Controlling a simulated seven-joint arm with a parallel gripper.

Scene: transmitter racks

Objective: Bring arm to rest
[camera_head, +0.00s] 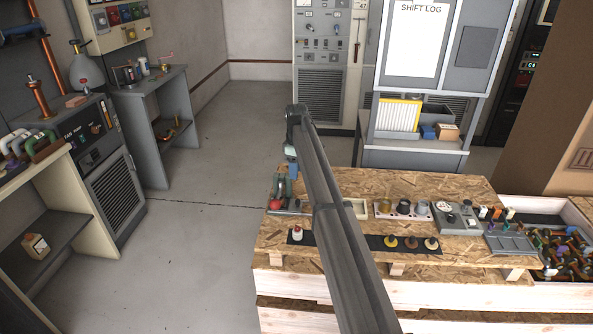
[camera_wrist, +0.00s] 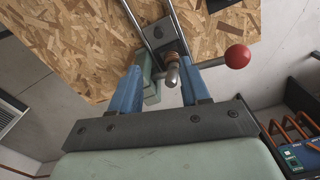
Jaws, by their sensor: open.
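My arm reaches up from the bottom of the head view, and its wrist hangs down over the left back corner of a chipboard bench top (camera_head: 340,240). My gripper (camera_head: 288,172) is small there and partly hidden. In the wrist view its two blue fingers (camera_wrist: 160,68) are apart. A metal and copper-coloured tip (camera_wrist: 172,72) of a fixture shows between them; I cannot tell whether they touch it. The fixture has metal rods and a red ball (camera_wrist: 238,56) to the right of the fingers. The red ball also shows in the head view (camera_head: 276,204).
A crate of parts (camera_head: 565,250) is at right. Cabinets and shelves line the left. Open floor (camera_head: 190,250) lies left of the bench.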

